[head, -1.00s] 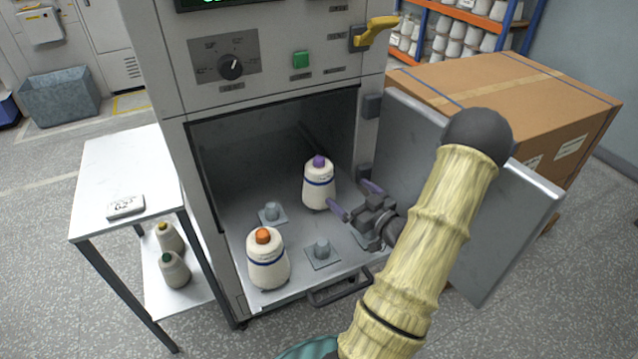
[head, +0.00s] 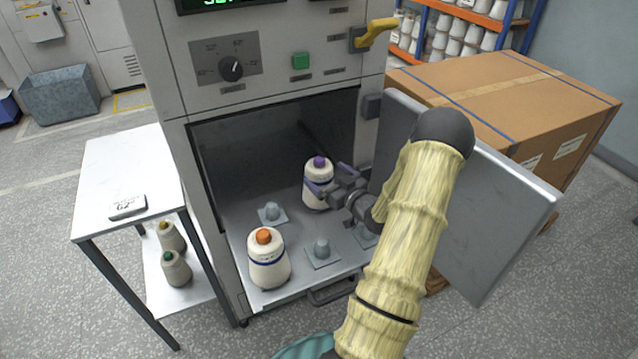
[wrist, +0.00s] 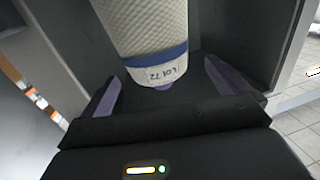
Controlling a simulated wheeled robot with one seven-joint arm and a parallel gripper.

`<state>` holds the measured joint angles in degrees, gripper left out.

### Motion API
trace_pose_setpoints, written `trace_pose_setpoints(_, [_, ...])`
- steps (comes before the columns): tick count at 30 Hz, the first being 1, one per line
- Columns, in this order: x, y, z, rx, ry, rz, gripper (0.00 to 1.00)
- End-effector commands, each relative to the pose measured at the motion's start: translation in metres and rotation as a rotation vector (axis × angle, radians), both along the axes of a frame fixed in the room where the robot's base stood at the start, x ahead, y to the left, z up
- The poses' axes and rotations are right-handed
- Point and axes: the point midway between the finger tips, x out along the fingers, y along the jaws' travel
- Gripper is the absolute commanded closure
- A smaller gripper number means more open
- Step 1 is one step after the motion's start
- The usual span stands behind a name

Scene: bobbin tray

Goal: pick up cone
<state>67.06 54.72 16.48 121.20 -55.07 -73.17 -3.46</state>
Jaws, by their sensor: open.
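A white yarn cone with a purple top and a blue band (head: 317,191) stands upright at the back of the machine's tray. It also shows in the wrist view (wrist: 146,35), with a label reading LOT 72. My gripper (head: 333,178) is open at the cone, with its purple-padded fingers reaching to either side. In the wrist view the fingers of my gripper (wrist: 163,88) flank the cone's label end, with gaps on both sides. A second white cone with an orange top (head: 267,262) stands at the tray's front left.
The open door (head: 480,215) is to the right of my arm. A white side table (head: 125,170) holds a small label block (head: 128,207), and two cones (head: 176,268) sit on its lower shelf.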

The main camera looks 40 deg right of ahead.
Motion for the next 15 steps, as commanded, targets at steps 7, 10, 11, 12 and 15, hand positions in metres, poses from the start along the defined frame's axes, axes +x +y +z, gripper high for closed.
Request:
trace_pose_setpoints(7, [0.033, -0.004, -0.007, 0.001, -0.002, 0.003, 0.00])
trace_pose_setpoints(10, [0.045, -0.004, -0.007, 0.000, -0.001, 0.003, 0.00])
trace_pose_setpoints(11, [0.047, -0.004, -0.007, 0.000, -0.002, 0.003, 0.00])
trace_pose_setpoints(12, [0.049, -0.004, -0.008, 0.000, -0.002, 0.002, 0.00])
trace_pose_setpoints(15, [0.050, -0.005, -0.008, 0.001, -0.001, 0.001, 0.00])
